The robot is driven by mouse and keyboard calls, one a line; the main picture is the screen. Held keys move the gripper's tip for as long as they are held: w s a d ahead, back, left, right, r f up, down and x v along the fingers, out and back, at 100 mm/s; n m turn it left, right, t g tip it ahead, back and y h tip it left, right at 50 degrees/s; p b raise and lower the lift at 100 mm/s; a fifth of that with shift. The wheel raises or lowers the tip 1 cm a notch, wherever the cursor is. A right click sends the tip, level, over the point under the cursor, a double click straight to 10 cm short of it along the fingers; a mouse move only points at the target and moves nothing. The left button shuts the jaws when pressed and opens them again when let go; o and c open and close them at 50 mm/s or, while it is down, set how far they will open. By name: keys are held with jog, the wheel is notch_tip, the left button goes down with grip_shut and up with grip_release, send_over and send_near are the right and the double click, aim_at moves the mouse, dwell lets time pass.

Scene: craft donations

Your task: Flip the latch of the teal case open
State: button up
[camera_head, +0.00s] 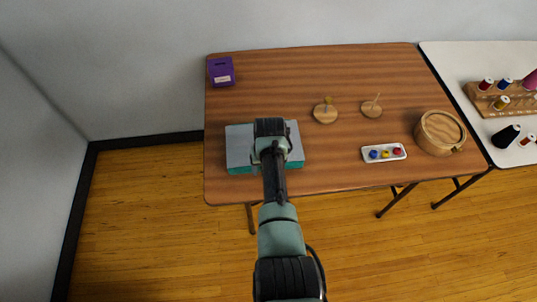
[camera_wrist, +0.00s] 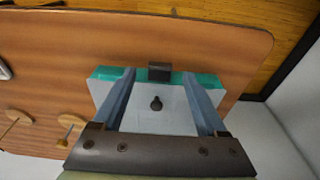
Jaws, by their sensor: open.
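The teal case (camera_head: 241,169) lies near the front left of the wooden table, with a grey lid on top. It also shows in the wrist view (camera_wrist: 106,74), where its teal front edge faces the table's front edge. A dark latch (camera_wrist: 159,72) sits at the middle of that edge. A small dark knob (camera_wrist: 156,103) stands on the lid. My gripper (camera_wrist: 159,78) is open above the case, its fingers to either side of the latch in the picture, with nothing between them. I cannot tell its height above the lid. In the head view my arm hides the latch.
On the table (camera_head: 300,75) are a purple box (camera_head: 221,72), two wooden discs with pegs (camera_head: 325,113) (camera_head: 371,108), a white tray with coloured pieces (camera_head: 368,154) and a round wooden box (camera_head: 440,132). A white table (camera_head: 455,62) with spools stands right.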

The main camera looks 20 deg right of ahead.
notch_tip(320, 180, up, 10)
jog(key=s, duration=0.1)
jog(key=shift+s+a+r+p, duration=0.25)
jog(key=shift+s+p, duration=0.1)
jog(key=shift+p, duration=0.1)
dwell(0.3)
